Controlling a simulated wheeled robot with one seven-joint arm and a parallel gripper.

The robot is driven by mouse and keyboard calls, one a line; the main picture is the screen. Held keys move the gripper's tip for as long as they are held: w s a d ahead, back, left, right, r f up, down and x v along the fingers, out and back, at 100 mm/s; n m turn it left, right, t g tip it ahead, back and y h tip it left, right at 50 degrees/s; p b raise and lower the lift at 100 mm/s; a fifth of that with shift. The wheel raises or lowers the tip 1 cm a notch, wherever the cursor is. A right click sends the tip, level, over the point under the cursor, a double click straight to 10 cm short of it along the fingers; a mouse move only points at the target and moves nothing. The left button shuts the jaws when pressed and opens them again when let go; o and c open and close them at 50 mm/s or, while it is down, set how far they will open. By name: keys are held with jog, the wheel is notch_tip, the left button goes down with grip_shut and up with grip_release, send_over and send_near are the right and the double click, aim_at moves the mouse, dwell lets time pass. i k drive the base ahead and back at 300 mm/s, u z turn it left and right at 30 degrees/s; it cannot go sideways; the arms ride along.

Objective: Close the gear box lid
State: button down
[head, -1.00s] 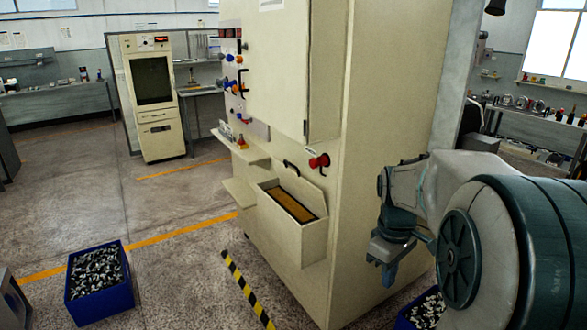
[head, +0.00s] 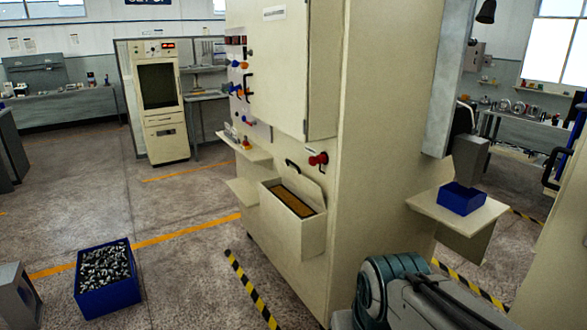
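The gear box (head: 313,238) is a cream box low on the front of the large cream machine. Its lid (head: 306,182) stands raised at the back of the opening, leaning toward the machine, with a black handle (head: 292,163) at its upper edge. A brownish-yellow surface (head: 294,201) shows inside the open box. My arm shows at the bottom right, apart from the box, and my gripper is outside the picture.
A red knob (head: 318,159) sticks out beside the lid. Small cream shelves (head: 243,191) project left of the box. A blue bin of metal parts (head: 106,283) stands on the floor at left. A black-and-yellow floor stripe (head: 250,290) runs before the machine.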

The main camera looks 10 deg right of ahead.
aim_at(311, 190)
jog(key=u, duration=0.7)
jog(key=i, duration=1.5)
jog(key=z, duration=0.5)
